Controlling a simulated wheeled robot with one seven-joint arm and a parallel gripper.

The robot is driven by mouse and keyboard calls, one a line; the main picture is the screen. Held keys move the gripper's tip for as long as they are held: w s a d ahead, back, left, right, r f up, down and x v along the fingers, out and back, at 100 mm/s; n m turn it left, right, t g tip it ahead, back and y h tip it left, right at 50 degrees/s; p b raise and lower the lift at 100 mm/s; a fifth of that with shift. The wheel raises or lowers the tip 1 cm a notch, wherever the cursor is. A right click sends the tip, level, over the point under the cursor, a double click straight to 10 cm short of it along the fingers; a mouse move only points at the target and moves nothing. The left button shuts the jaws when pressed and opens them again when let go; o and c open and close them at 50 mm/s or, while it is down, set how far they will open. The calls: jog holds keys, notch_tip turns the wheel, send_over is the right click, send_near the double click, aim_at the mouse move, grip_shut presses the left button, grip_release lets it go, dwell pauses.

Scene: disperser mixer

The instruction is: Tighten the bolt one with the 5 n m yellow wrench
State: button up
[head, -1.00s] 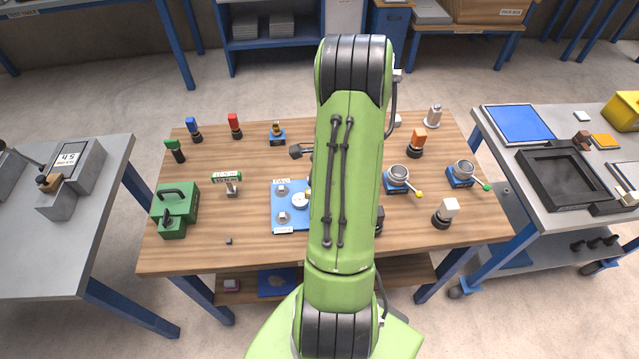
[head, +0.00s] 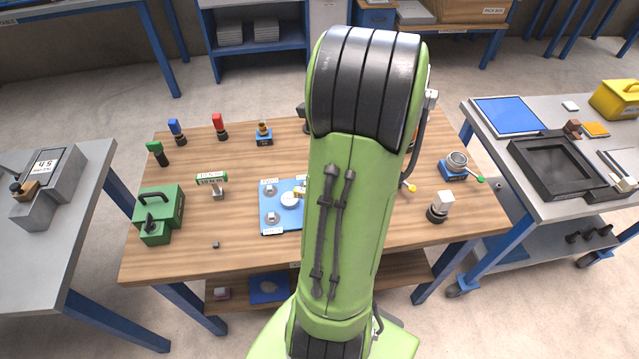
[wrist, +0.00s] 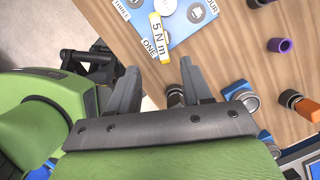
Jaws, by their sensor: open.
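The yellow wrench, marked 5 N m (wrist: 157,38), lies across the blue plate (wrist: 128,27) next to the ONE label (wrist: 149,49) in the wrist view. Bolt one cannot be made out. My gripper (wrist: 160,70) is open and empty, its two fingers apart just below the wrench's near end in the picture; I see no contact. In the head view the blue plate (head: 272,232) lies mid-table, its right part hidden behind my arm. Only a bit of yellow (head: 299,193) shows at the arm's edge. My gripper is hidden there.
A green-labelled wrench (head: 212,180) and a green toolbox (head: 155,222) are left of the plate. Several coloured-handled tools stand along the table's back. A round cup fixture (head: 456,165) and a white-topped tool (head: 440,206) stand right. Bare wood lies in front of the plate.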

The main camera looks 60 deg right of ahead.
jog(key=b+x, duration=0.4)
jog(key=x, duration=1.1)
jog(key=shift+w+a+r, duration=0.1)
grip_shut()
jog(key=m, duration=0.2)
jog(key=shift+m+h, duration=0.3)
jog(key=shift+m, duration=0.1)
jog(key=m+h, duration=0.1)
jog(key=m, duration=0.1)
jog(key=shift+m, duration=0.4)
